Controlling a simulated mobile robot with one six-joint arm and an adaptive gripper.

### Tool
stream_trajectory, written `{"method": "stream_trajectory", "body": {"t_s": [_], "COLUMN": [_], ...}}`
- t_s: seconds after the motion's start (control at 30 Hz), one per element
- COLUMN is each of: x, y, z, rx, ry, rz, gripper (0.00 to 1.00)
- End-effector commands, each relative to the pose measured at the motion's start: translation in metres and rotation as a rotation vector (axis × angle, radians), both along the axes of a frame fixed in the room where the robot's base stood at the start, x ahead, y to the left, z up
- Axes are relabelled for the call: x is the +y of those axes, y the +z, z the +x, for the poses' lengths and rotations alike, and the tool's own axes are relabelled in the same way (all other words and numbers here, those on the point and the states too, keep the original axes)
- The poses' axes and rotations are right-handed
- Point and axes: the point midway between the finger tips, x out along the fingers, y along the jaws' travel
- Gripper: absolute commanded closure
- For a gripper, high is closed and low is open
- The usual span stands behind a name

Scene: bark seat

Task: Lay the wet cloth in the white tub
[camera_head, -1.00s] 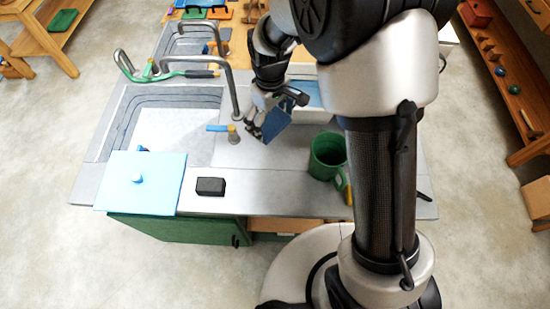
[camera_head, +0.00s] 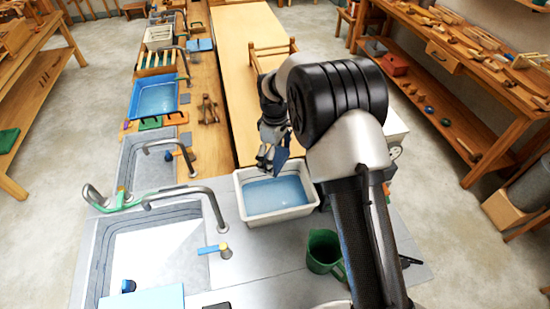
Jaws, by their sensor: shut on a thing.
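The white tub (camera_head: 242,206) stands on the grey counter right of the tap and holds blue water or a blue bottom; I cannot tell which. My gripper (camera_head: 268,160) is above the tub's back edge. It is shut on the blue cloth (camera_head: 281,156), which hangs in a stiff-looking fold from the fingers. The cloth is apart from the tub's floor; whether it touches the rim is unclear.
A green jug (camera_head: 323,252) stands in front of the tub, close to my arm. A tall tap (camera_head: 215,207) rises at the tub's left. The sink (camera_head: 150,250) is further left. A blue basin (camera_head: 155,97) and a long wooden table (camera_head: 240,60) lie behind.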

Motion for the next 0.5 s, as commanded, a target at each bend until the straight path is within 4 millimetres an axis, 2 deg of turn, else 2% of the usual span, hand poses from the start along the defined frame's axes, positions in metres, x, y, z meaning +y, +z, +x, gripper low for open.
{"method": "stream_trajectory", "body": {"t_s": [0.5], "x": [0.0], "y": [-0.065], "z": [-0.001], "rx": [0.0], "ry": [-0.002], "rz": [0.0], "gripper": [0.36]}}
